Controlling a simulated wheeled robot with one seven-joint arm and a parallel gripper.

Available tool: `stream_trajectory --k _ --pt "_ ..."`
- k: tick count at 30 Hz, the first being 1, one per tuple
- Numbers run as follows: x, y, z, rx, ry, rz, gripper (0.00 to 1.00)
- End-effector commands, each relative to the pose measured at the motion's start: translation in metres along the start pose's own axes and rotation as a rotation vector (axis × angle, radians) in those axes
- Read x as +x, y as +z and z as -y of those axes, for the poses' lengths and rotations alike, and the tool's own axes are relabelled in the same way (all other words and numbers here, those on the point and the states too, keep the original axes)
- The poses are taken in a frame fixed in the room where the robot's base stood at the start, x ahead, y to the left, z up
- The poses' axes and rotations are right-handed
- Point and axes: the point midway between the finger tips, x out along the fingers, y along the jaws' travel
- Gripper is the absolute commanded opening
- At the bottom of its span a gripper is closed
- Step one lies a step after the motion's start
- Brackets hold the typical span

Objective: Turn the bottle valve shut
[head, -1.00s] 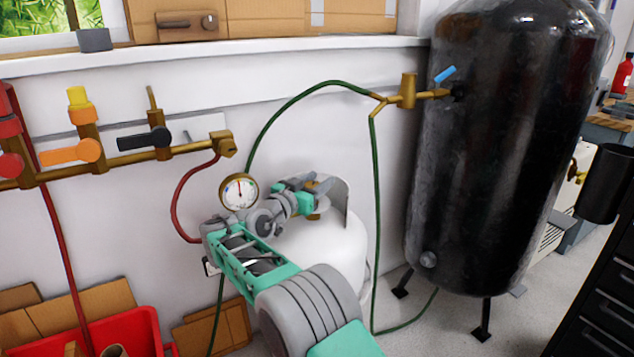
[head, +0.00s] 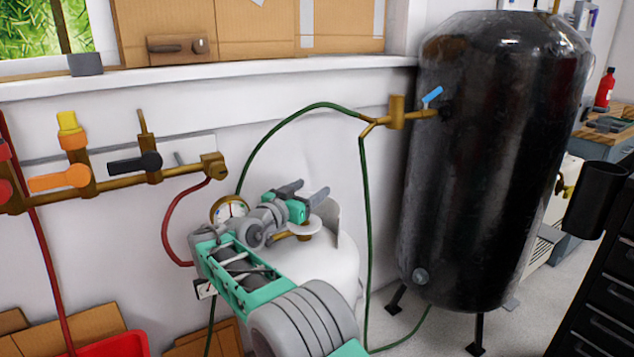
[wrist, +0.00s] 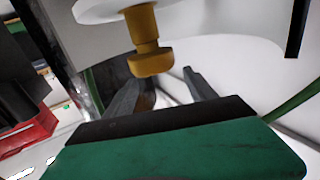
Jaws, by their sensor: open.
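The white gas bottle (head: 325,265) stands on the floor against the wall, partly hidden behind my arm. Its brass valve (head: 291,235) sits at the top inside the white collar, with a pale round disc (head: 318,226) beside it. My gripper (head: 306,190) is open and empty, just above the valve in the head view. In the wrist view, the brass valve part (wrist: 146,50) hangs from the pale disc (wrist: 105,10) in the picture, between and in front of the two grey fingers (wrist: 162,78). I cannot tell whether they touch it.
A pressure gauge (head: 229,208) is partly covered by my arm. A red hose (head: 169,225) and a green hose (head: 366,240) run close by. A brass manifold with coloured handles (head: 150,162) is on the wall at left. A big black tank (head: 490,160) stands at right.

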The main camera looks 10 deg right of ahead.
Motion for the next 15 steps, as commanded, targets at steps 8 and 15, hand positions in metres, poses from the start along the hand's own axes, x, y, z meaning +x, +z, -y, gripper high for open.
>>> stream_trajectory --k 8,15 --pt "-0.041 -0.064 -0.039 -0.002 -0.002 0.001 0.65" --pt "-0.081 -0.087 -0.08 -0.001 -0.003 0.001 0.65"
